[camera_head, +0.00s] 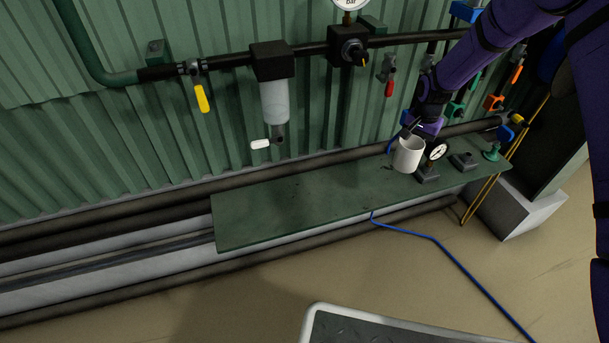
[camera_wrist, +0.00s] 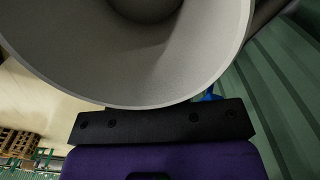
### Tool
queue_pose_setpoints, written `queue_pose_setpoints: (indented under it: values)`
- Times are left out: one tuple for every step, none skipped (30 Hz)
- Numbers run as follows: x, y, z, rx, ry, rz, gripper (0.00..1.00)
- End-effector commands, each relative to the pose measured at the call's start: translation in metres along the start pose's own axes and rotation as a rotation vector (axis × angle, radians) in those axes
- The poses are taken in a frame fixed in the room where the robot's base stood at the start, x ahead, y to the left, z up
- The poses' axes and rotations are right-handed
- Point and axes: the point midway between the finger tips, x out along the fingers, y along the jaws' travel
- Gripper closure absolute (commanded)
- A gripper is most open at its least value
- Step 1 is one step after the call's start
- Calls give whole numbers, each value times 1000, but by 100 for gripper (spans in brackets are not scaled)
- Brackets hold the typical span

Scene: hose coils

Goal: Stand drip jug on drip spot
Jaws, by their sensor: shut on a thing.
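The drip jug (camera_head: 408,156) is a pale grey-white open cup, upright at the right part of the green shelf. My gripper (camera_head: 408,134) is behind it and shut on it. I cannot tell whether its base touches the shelf. In the wrist view the jug (camera_wrist: 130,60) fills the upper part, its round rim just past the black gripper body (camera_wrist: 160,122); the fingertips are hidden there. The green shelf (camera_head: 290,208) runs below the pipework. I cannot clearly make out a marked drip spot on it.
A round gauge (camera_head: 437,152) on a dark block stands just right of the jug, with another dark block (camera_head: 463,161) and a green fitting (camera_head: 492,152) further right. A white-handled drain valve (camera_head: 261,144) hangs under the filter. The shelf's left half is clear. A blue hose (camera_head: 435,238) trails onto the floor.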

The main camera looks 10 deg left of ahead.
Motion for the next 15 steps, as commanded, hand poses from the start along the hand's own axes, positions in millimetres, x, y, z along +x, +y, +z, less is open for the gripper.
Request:
queue_pose_setpoints:
  values:
    - [12,-26,8,43,-2,1,100]
    - [18,-39,12,77,-2,1,100]
    - [26,-57,18,123,-1,1,100]
    - [32,-70,23,155,-1,1,100]
    - [38,-83,28,190,-1,1,100]
    - [46,-100,35,233,-1,0,100]
    - [52,-112,41,265,-1,0,100]
    - [58,-124,47,296,-1,1,100]
    - [65,-138,56,337,-1,1,100]
    - [70,-149,62,366,0,1,100]
    - [76,-158,68,394,0,2,100]
    - [83,-172,77,432,0,1,100]
    - [88,-181,84,458,1,2,100]
    - [94,-191,91,487,1,1,100]
    - [101,-203,102,522,2,1,100]
